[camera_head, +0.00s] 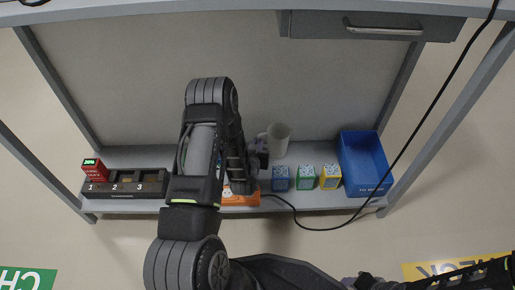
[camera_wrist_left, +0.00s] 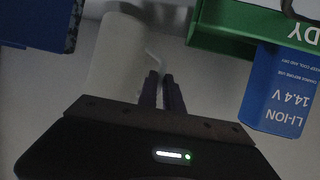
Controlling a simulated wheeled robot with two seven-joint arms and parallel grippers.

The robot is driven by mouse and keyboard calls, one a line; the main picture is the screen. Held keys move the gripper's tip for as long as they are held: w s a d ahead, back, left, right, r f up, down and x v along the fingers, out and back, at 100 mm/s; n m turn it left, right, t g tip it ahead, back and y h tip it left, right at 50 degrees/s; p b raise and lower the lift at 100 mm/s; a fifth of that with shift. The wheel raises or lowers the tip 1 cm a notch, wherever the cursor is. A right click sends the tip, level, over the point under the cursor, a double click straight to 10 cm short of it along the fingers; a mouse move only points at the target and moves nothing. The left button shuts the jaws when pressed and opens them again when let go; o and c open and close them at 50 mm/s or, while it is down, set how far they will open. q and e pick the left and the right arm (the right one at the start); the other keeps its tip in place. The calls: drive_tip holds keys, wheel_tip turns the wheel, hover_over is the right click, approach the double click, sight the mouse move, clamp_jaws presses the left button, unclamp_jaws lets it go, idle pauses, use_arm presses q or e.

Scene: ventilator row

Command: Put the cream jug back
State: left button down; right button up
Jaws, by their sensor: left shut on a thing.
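The cream jug (camera_head: 280,138) is towards the back of the shelf (camera_head: 330,156), right of my left gripper. It also shows in the left wrist view as a pale cylinder (camera_wrist_left: 118,58). My left gripper (camera_head: 262,158) is at the jug's left side. In the wrist view its two fingers (camera_wrist_left: 162,76) are nearly together and shut on the jug's thin handle. I cannot tell whether the jug touches the shelf. My right gripper (camera_head: 366,281) seems to be at the bottom edge, partly cut off; its jaws are unclear.
Blue, green and yellow battery packs (camera_head: 305,178) stand at the shelf's front, with a blue bin (camera_head: 365,163) to their right. A black numbered dock (camera_head: 125,184) and red pack (camera_head: 95,170) are left. My arm partly covers an orange object (camera_head: 240,199). A black cable (camera_head: 408,140) hangs right.

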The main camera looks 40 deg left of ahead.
use_arm(q)
drive_tip(key=shift+f, duration=0.85)
drive_tip(key=shift+f+b, duration=0.15)
drive_tip(key=shift+b, duration=0.2)
drive_tip(key=c, duration=1.5)
unclamp_jaws()
